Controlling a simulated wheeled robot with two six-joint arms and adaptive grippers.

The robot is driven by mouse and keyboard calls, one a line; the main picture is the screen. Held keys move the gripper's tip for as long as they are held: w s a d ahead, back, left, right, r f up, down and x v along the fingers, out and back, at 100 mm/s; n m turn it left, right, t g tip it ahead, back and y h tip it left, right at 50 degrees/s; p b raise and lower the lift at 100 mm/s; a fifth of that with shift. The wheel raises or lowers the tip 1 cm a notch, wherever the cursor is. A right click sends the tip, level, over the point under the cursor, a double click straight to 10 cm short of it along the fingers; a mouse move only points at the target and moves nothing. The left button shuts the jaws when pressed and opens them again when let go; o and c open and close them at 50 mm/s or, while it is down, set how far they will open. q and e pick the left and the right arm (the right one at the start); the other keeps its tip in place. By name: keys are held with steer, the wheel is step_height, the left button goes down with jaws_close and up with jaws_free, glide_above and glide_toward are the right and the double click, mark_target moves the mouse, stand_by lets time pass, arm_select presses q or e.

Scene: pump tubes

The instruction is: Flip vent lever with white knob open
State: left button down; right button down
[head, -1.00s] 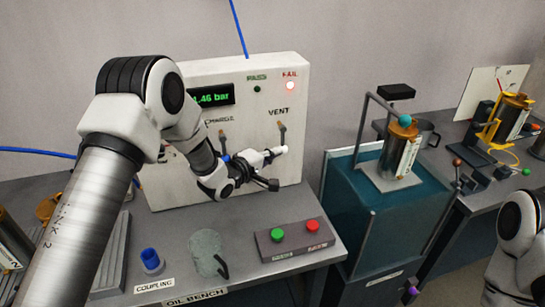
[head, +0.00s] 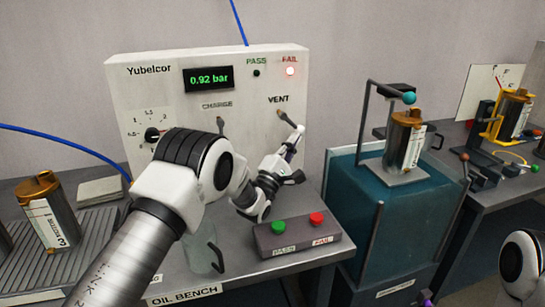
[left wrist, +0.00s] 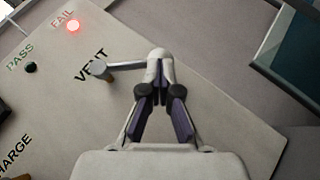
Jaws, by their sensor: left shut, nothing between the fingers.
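The vent lever (head: 289,119) is on the white panel just below the word VENT. Its arm slants down and right from the pivot in the head view. In the left wrist view, the lever (left wrist: 122,66) runs right from its round pivot to the fingertips, which cover its far end. I cannot make out the white knob. My left gripper (head: 297,132) is shut and empty, its tips at the lever's end; contact is not clear. It also shows in the left wrist view (left wrist: 159,60). My right gripper is out of view.
The panel's display (head: 209,79) reads 0.92 bar and the red FAIL lamp (head: 290,71) is lit. The charge lever (head: 220,124) is left of the vent lever. A button box (head: 297,238) stands below my left gripper.

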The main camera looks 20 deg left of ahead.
arm_select(q)
steer(key=s+a+r+n+t+b, duration=0.1)
steer(key=s, duration=1)
steer(key=shift+y+b, duration=0.3)
steer(key=shift+b, duration=0.1)
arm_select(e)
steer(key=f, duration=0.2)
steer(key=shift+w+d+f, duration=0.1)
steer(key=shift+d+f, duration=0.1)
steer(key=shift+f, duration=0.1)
arm_select(q)
steer(key=shift+w+r, duration=0.1)
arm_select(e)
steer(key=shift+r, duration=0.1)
